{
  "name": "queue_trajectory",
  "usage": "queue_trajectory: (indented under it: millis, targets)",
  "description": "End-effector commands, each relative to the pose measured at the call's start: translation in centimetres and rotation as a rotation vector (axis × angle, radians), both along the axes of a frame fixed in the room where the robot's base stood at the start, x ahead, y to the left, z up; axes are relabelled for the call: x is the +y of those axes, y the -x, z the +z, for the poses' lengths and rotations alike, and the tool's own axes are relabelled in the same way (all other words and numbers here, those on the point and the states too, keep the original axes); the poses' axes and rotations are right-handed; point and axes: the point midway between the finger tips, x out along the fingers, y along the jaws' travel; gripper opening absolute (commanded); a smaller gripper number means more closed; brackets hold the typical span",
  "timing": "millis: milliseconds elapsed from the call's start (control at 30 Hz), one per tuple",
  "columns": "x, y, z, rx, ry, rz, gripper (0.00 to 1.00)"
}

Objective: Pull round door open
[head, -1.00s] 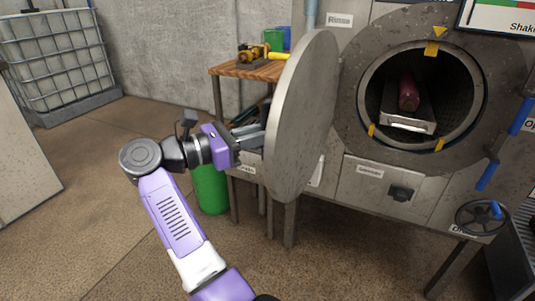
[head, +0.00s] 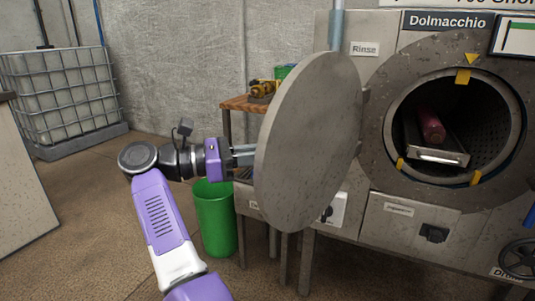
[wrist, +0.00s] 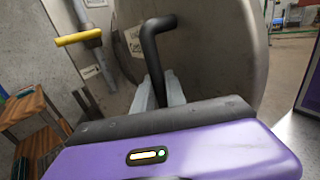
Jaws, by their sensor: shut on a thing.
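The round grey metal door (head: 310,140) stands swung out from the machine in the head view, left of the round drum opening (head: 450,125), which is uncovered. My gripper (head: 246,154) is at the door's left side, and the door hides the fingertips there. In the wrist view, my gripper (wrist: 158,98) is shut on a bent black handle (wrist: 152,55) at the door (wrist: 215,45). The handle's lower part runs down between the grey fingers.
Inside the drum lie a metal tray (head: 440,155) and a dark red roll (head: 431,124). A green bin (head: 215,215) stands below my gripper. A wooden table (head: 240,104) stands behind the door. A caged tank (head: 60,95) is at the back left, with open floor before it.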

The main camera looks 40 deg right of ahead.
Motion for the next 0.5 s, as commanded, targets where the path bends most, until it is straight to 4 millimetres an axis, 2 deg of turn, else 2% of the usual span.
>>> queue_trajectory:
  millis: [33,67,133,500]
  targets:
    - [-0.29,0.04,-0.07,0.002,-0.003,-0.002,0.0]
    - [-0.29,0.04,-0.07,0.002,-0.003,-0.002,0.22]
    - [-0.27,0.04,-0.07,0.001,-0.003,-0.002,0.36]
    - [0.17,-0.15,0.01,0.0,-0.001,0.0,0.38]
